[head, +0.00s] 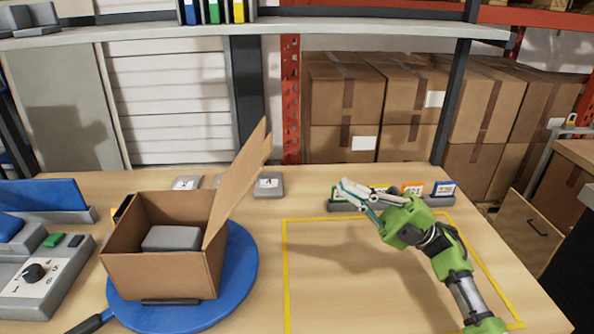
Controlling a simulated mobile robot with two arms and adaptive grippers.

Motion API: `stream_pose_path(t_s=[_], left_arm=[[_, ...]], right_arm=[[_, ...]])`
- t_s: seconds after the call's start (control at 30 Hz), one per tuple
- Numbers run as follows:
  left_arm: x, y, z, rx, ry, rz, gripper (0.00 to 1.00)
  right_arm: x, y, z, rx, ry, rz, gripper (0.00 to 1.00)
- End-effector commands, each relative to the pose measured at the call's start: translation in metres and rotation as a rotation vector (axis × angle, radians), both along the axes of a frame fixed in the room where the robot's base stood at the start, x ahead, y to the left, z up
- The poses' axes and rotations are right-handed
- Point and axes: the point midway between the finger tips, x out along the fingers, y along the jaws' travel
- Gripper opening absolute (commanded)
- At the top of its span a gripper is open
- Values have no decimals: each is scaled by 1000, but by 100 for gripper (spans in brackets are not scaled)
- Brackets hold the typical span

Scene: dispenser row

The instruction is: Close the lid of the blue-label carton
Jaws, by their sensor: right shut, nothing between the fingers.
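An open brown carton (160,275) stands on a round blue turntable (240,262) at the left of the table. Its lid (238,182) stands up and leans outward on the carton's right side. A grey block (172,239) lies inside. No blue label shows on the carton's visible faces; a dark strip is at the foot of its front. My right gripper (345,188) is shut and empty, right of the lid and clear of it, in front of a row of small coloured cards. My left gripper is not in view.
A grey holder (335,206) with green, orange and blue numbered cards stands behind my right gripper. A yellow outline (286,275) marks clear table at the right. Grey dispensers (268,186) stand behind the carton. A control panel (35,275) is at far left. A shelf (350,31) crosses above.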

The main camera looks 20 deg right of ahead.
Motion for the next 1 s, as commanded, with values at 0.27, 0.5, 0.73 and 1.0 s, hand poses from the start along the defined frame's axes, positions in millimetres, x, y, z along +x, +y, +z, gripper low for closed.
stream_pose_path(t_s=[0.27, 0.5, 0.73, 1.0], left_arm=[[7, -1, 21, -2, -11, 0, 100], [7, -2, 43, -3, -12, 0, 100], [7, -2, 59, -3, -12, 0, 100], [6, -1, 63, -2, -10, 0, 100]], right_arm=[[7, 30, 27, 2, -2, 2, 0], [19, 71, 58, 3, -4, 3, 0], [27, 100, 77, 2, 0, 1, 0], [30, 110, 81, 0, -1, 1, 0]])
